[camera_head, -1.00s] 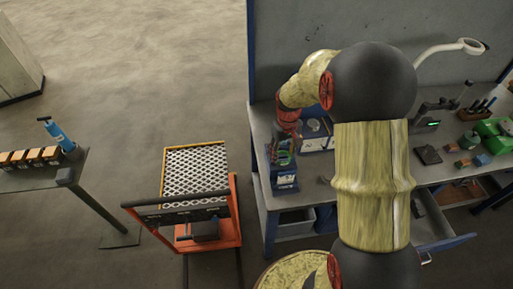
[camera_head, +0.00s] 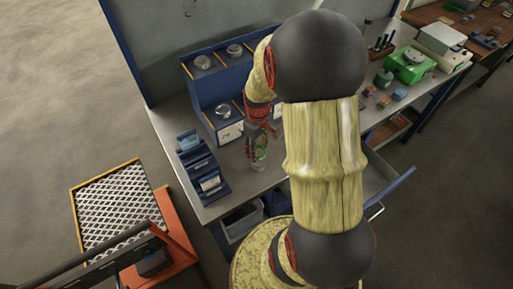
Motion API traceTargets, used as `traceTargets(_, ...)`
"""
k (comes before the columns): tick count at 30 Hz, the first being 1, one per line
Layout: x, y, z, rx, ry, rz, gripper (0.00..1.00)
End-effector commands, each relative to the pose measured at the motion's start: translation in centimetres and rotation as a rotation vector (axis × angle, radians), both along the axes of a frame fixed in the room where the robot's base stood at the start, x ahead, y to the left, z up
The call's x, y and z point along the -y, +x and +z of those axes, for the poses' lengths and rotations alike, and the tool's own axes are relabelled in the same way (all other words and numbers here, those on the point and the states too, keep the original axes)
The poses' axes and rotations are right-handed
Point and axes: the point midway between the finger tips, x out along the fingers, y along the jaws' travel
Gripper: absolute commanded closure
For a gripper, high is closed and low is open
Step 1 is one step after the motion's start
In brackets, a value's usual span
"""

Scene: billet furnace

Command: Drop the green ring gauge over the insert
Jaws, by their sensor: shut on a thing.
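My gripper (camera_head: 261,140) hangs over the left part of the workbench, partly hidden by my own arm. It is shut on the green ring gauge (camera_head: 262,148), a small green patch at the fingertips. A small greyish, cylinder-like piece (camera_head: 259,164) shows just below the gripper; I cannot tell whether it is the insert or whether the ring touches it. Round metal pieces sit on the blue stepped stand, one of them (camera_head: 223,110) just left of the gripper.
The blue stepped stand (camera_head: 196,93) rises behind and left of my gripper. A blue rack (camera_head: 203,166) stands at the bench's left end. Green boxes (camera_head: 411,66) lie far right. An orange cart (camera_head: 176,236) with a mesh top stands left on the floor.

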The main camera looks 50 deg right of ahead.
Motion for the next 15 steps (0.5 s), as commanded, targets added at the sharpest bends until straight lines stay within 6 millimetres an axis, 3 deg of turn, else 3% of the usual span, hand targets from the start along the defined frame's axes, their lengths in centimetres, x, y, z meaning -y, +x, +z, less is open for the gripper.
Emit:
traceTargets(8,0.0,0.0,-1.4,0.000,0.000,0.000,0.83)
traceTargets(15,0.0,0.0,-3.8,0.000,0.000,0.000,0.83)
